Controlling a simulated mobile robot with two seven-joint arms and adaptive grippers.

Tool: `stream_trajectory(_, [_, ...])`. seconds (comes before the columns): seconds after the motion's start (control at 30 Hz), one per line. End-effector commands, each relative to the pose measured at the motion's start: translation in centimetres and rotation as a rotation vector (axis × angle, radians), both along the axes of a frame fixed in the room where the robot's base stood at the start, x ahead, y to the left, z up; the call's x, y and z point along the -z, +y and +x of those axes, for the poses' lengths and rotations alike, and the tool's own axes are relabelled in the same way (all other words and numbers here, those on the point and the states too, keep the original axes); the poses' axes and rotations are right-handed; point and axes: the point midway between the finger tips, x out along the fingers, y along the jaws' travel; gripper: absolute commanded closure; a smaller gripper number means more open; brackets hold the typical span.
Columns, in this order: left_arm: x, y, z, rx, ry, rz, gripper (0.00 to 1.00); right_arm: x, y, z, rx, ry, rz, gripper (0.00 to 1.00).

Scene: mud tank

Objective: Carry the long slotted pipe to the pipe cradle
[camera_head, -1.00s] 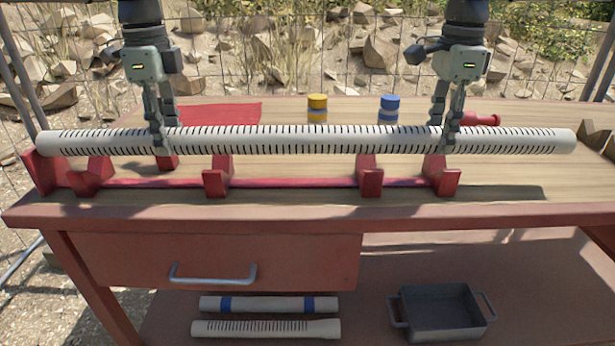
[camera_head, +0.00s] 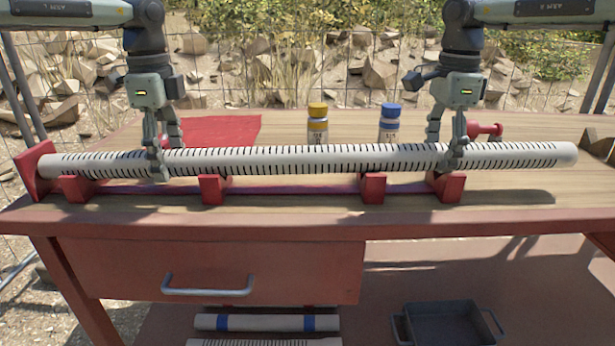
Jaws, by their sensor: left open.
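The long slotted pipe (camera_head: 300,159) is pale with dark slots and lies level, left to right, along the red pipe cradle (camera_head: 213,189). Its underside appears to rest in the cradle's supports, and its left end is close to the red end plate (camera_head: 36,171). Its right end reaches past the last support. My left gripper (camera_head: 162,160) is open with its fingers around the pipe near the left. My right gripper (camera_head: 448,155) also looks open, its fingers around the pipe above the rightmost support. The far fingertips are partly hidden behind the pipe.
Behind the pipe stand a yellow-capped bottle (camera_head: 318,125) and a blue-capped bottle (camera_head: 390,123). A red cloth (camera_head: 215,131) lies at the back left, a red object (camera_head: 487,131) at the back right. Below are a drawer (camera_head: 205,270), shorter pipes and a grey tray (camera_head: 447,325).

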Motion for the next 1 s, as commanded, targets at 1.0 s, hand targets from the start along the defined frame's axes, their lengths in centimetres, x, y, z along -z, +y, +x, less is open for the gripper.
stream_trajectory(1.0, [-8.1,0.0,-0.1,0.0,-0.002,-0.001,0.4,-0.4,0.0,-0.1,-0.002,0.003,-0.002,0.4])
